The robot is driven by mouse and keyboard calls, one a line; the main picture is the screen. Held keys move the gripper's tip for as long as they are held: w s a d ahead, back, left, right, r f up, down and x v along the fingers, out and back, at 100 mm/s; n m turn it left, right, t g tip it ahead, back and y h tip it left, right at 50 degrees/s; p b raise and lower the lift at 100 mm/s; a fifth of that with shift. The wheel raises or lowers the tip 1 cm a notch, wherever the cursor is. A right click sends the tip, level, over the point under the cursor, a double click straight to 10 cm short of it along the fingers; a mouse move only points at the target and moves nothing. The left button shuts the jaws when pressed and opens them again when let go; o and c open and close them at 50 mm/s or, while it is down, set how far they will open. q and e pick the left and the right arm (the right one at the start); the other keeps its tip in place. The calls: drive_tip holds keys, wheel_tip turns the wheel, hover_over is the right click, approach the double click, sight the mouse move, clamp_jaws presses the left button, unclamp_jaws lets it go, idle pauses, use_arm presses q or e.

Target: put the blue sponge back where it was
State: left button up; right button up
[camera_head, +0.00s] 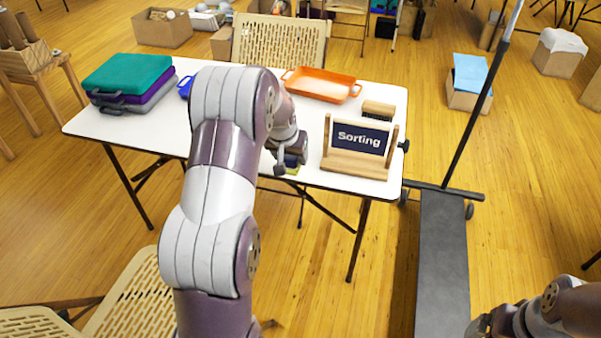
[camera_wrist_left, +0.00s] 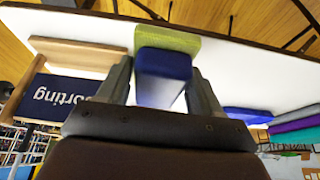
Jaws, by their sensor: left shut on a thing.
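The blue sponge (camera_wrist_left: 165,65) sits between the two fingers of my left gripper (camera_wrist_left: 160,82) in the left wrist view. In the head view my left gripper (camera_head: 290,160) is at the table's near edge, left of the sign, and covers most of the sponge. The gripper is shut on the sponge. A yellow-green piece (camera_wrist_left: 180,40) shows right beyond the sponge, close to the table edge; I cannot tell whether they touch. My right gripper (camera_head: 482,326) is at the bottom right, mostly cut off, and its jaws are not clear.
A wooden "Sorting" sign (camera_head: 359,140) stands close on the right of my left gripper. Behind are a brush (camera_head: 379,109) and an orange tray (camera_head: 322,85). A blue item (camera_head: 185,87) and stacked folded cases (camera_head: 128,75) lie on the left. The white table (camera_head: 150,125) is bare at front left.

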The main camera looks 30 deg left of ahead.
use_arm(q)
drive_tip(key=shift+w+a+r, duration=0.2)
drive_tip(key=shift+a+r, duration=0.2)
drive_tip(key=shift+a, duration=0.1)
drive_tip(key=shift+w+a+r, duration=0.15)
drive_tip(key=shift+a+r, duration=0.25)
drive_tip(key=shift+a, duration=0.05)
drive_tip(key=w+f, duration=0.2)
drive_tip(key=w, duration=0.1)
drive_tip(key=w+a+f, duration=0.1)
drive_tip(key=w+f, duration=0.1)
drive_tip(key=w, duration=0.2)
drive_tip(key=w+a+f, duration=0.1)
drive_tip(key=w+f, duration=0.1)
drive_tip(key=w, duration=0.1)
drive_tip(key=shift+w+f, duration=0.2)
drive_tip(key=shift+w, duration=0.05)
drive_tip(key=shift+d+f, duration=0.1)
drive_tip(key=shift+f, duration=1.9)
drive_tip(key=shift+f, duration=0.1)
drive_tip(key=o, duration=1.3)
